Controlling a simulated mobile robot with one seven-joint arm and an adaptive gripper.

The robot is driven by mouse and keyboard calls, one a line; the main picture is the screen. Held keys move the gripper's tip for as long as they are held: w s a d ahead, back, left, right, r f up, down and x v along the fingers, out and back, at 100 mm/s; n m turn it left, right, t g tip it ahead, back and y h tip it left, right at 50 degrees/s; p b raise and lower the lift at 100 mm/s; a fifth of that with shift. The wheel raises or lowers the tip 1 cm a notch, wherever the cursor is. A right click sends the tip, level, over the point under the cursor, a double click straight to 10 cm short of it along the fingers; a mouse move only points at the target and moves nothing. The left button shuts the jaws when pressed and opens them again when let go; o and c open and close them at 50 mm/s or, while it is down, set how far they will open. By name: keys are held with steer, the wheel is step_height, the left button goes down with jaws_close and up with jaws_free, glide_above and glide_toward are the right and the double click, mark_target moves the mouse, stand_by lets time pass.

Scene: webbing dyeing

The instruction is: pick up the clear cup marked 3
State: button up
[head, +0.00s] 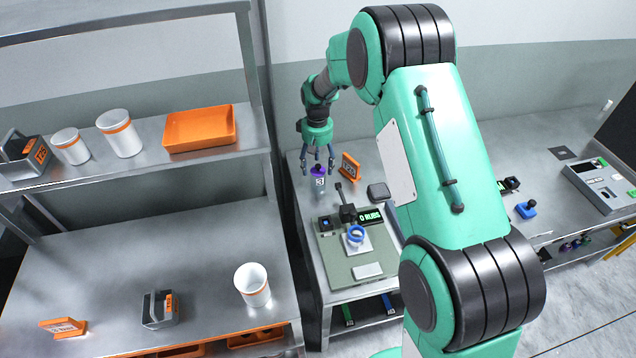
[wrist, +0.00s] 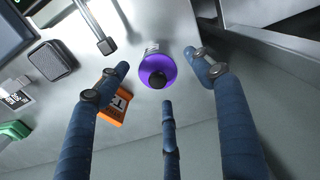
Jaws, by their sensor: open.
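My gripper (head: 318,160) is just above the cup, pointing down. Its three blue fingers are spread open and empty, with the purple top lying between the fingertips in the wrist view (wrist: 160,78).
An orange sign (head: 350,168) stands close right of the cup. A dark grey block (head: 378,192) and a device with a green display (head: 370,216) and blue ring (head: 355,233) are nearby. A metal shelf with white canisters and an orange tray (head: 200,128) stands left.

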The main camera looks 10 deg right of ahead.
mark_target(318, 180)
steer(key=shift+f, duration=0.15)
steer(key=shift+s+d+f+b, duration=0.1)
steer(key=shift+f+b, duration=0.35)
steer(key=shift+f, duration=2.05)
steer(key=c, duration=1.4)
